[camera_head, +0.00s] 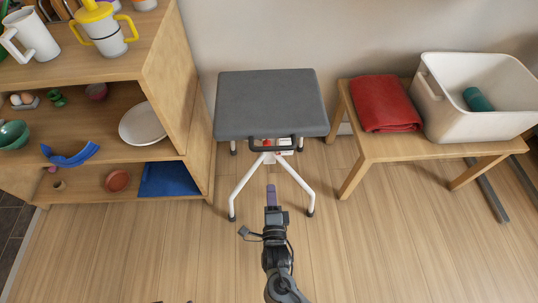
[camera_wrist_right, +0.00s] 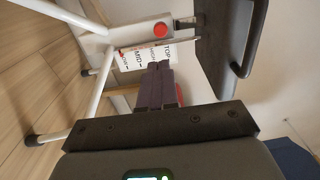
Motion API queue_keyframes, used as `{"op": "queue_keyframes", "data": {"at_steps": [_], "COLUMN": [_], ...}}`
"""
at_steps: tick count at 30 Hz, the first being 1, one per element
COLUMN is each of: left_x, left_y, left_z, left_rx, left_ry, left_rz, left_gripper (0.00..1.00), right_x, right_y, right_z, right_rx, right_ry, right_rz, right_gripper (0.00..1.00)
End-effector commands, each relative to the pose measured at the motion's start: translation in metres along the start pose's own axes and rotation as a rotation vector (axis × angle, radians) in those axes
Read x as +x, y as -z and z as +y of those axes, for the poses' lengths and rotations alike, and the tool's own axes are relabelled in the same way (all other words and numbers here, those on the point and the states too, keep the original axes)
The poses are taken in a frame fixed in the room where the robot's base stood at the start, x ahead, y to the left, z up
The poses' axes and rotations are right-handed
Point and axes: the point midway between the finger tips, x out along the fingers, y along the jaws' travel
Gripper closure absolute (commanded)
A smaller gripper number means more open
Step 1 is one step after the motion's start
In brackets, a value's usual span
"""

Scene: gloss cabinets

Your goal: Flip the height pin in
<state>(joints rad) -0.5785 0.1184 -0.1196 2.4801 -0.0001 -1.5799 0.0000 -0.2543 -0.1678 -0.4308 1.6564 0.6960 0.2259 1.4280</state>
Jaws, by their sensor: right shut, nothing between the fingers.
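A stool with a dark grey padded seat (camera_head: 272,103) and white splayed legs stands against the wall. Under the seat's front edge is a black bar handle (camera_head: 275,149). A round red knob (camera_wrist_right: 160,29) sits on the white frame, beside a white printed label (camera_wrist_right: 139,60); small red parts (camera_head: 266,142) show there in the head view. I cannot tell for sure which part is the height pin. My right gripper (camera_head: 271,188) is shut and empty, in front of and below the seat. In the right wrist view its purple-grey fingers (camera_wrist_right: 158,70) point toward the label, apparently without touching the knob.
A wooden shelf (camera_head: 160,70) with dishes and cups stands at the left. A low wooden bench (camera_head: 375,147) at the right bears a folded red cloth (camera_head: 385,104) and a white bin (camera_head: 475,124). The floor in front of the stool is clear.

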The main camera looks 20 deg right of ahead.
Motion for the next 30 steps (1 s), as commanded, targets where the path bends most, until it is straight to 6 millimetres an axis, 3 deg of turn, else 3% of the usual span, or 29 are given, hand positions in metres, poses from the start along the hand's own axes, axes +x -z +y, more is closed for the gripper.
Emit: {"op": "queue_keyframes", "data": {"at_steps": [8, 21, 30], "left_x": [0.01, 0.043, 0.06], "left_y": [-0.004, -0.015, -0.02], "left_z": [0.001, 0.002, 0.002], "left_rx": [0.0, 0.001, 0.003], "left_ry": [0.0, 0.0, 0.002], "left_rz": [-0.002, -0.002, -0.003], "left_gripper": [0.0, 0.0, 0.0], "right_x": [0.021, 0.1, 0.133], "right_y": [0.0, 0.0, 0.0], "right_z": [0.002, 0.003, 0.002], "right_rx": [-0.001, -0.002, -0.001], "right_ry": [0.004, 0.004, 0.002], "right_rz": [0.0, 0.0, -0.001], "right_gripper": [1.0, 1.0, 1.0]}}
